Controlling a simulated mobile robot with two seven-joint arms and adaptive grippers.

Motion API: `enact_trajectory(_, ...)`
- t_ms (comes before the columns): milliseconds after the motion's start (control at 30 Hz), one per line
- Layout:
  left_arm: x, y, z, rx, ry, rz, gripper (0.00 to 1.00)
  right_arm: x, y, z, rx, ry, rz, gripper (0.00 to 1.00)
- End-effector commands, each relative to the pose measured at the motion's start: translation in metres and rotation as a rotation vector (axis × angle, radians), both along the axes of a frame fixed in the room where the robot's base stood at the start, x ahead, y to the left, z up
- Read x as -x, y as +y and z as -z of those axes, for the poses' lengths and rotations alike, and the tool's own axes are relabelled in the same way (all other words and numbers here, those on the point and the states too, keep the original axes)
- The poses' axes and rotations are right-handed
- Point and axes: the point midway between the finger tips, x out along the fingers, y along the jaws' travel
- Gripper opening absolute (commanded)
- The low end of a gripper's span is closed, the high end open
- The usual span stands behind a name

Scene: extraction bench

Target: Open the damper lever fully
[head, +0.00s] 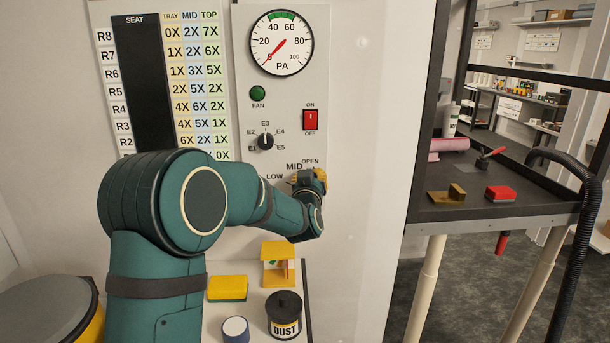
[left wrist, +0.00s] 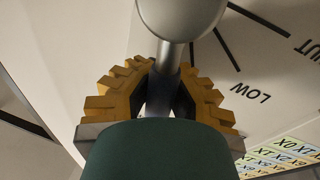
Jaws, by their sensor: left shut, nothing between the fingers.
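The damper lever shows in the left wrist view as a round grey knob (left wrist: 180,15) on a metal shaft (left wrist: 168,60). My left gripper (head: 310,180) is at the damper scale, just below the OPEN mark and right of MID. In the left wrist view its yellow ribbed fingers (left wrist: 165,82) are at the shaft, below the knob. The gripper is shut without a grip on the lever. In the head view the lever is hidden by the gripper, so its exact setting cannot be read. My right gripper is not in view.
Above the scale are a selector knob (head: 266,141), a red switch (head: 310,120), a green fan lamp (head: 257,93) and a PA gauge (head: 282,43) with its needle low. Below stand a dust can (head: 284,316), a yellow-green sponge (head: 228,288) and a yellow stand (head: 278,252).

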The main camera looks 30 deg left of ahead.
Motion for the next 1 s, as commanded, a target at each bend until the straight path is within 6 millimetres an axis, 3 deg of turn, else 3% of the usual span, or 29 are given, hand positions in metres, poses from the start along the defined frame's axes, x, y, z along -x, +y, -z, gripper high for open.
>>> enact_trajectory(233,-0.005,-0.0119,0.0003,-0.096,0.062,0.009,0.0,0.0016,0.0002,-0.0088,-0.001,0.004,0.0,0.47)
enact_trajectory(867,-0.0064,-0.0143,0.0031,-0.136,0.091,0.009,0.0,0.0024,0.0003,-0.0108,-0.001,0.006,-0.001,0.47)
enact_trajectory(900,-0.0064,-0.0143,0.0032,-0.136,0.091,0.009,0.04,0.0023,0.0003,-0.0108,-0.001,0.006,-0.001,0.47)
enact_trajectory(1000,-0.0063,-0.0136,0.0028,-0.135,0.089,0.008,0.39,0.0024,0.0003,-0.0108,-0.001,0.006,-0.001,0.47)
